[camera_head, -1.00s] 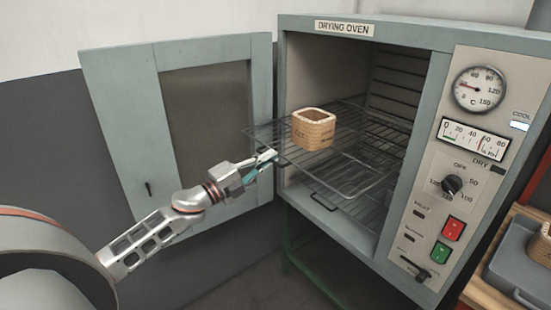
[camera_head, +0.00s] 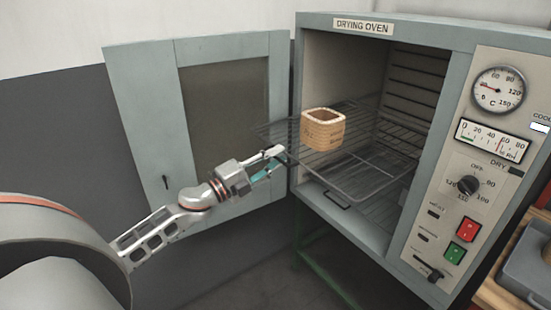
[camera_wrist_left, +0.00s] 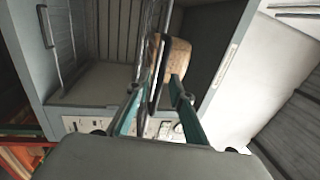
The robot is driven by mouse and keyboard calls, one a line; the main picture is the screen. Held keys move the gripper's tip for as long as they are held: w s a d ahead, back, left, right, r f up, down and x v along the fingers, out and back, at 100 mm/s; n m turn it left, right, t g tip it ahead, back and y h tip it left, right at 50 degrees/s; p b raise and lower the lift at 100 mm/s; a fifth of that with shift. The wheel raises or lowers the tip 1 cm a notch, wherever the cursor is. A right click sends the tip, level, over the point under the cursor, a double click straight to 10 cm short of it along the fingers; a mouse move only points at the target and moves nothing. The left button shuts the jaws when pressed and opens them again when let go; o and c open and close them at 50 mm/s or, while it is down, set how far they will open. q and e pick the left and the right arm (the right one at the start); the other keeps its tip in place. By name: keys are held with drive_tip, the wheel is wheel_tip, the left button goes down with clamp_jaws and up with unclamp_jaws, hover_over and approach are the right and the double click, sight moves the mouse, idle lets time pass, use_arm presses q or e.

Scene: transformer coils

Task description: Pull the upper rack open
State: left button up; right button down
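The upper rack (camera_head: 345,180) is a dark wire shelf that sticks out of the front of the drying oven (camera_head: 318,185). A square tan coil (camera_head: 323,132) stands on it. My left gripper (camera_head: 281,158) is at the rack's front edge, on the door side. Its fingers are apart. In the left wrist view, the dark rack handle (camera_wrist_left: 158,75) stands between the two teal fingers (camera_wrist_left: 157,100), with gaps showing beside it. The coil (camera_wrist_left: 179,58) shows behind the handle there. My right gripper is out of view.
The oven door (camera_head: 145,130) is swung wide open on the left, close to my arm. A lower handle (camera_head: 338,200) shows below the upper rack. The control panel (camera_head: 470,150) is on the right, with a grey tray (camera_head: 525,265) beyond it. The floor in front is clear.

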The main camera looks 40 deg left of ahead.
use_arm(q)
drive_tip(key=shift+s+f, duration=0.1)
drive_tip(key=v, duration=1.1)
drive_tip(key=shift+s+a, duration=0.2)
drive_tip(key=shift+s, duration=0.2)
drive_tip(key=s+d+f+n+g+y, duration=0.25)
drive_tip(key=d+f+n, duration=0.25)
drive_tip(key=f, duration=0.5)
drive_tip(key=s+d+f+n+g+y, duration=0.1)
drive_tip(key=s+d+f+n, duration=0.35)
drive_tip(key=f, duration=0.45)
drive_tip(key=s+d+f+n+g+y, duration=0.25)
drive_tip(key=d+f+n, duration=0.35)
drive_tip(key=f, duration=0.4)
drive_tip(key=s+d+f+n+g+h, duration=0.1)
drive_tip(key=s+d+f+n+g, duration=0.1)
drive_tip(key=s+d+f, duration=0.4)
drive_tip(key=s+d, duration=0.1)
drive_tip(key=d, duration=0.2)
drive_tip(key=shift+d+h, duration=0.2)
drive_tip(key=shift+h, duration=0.2)
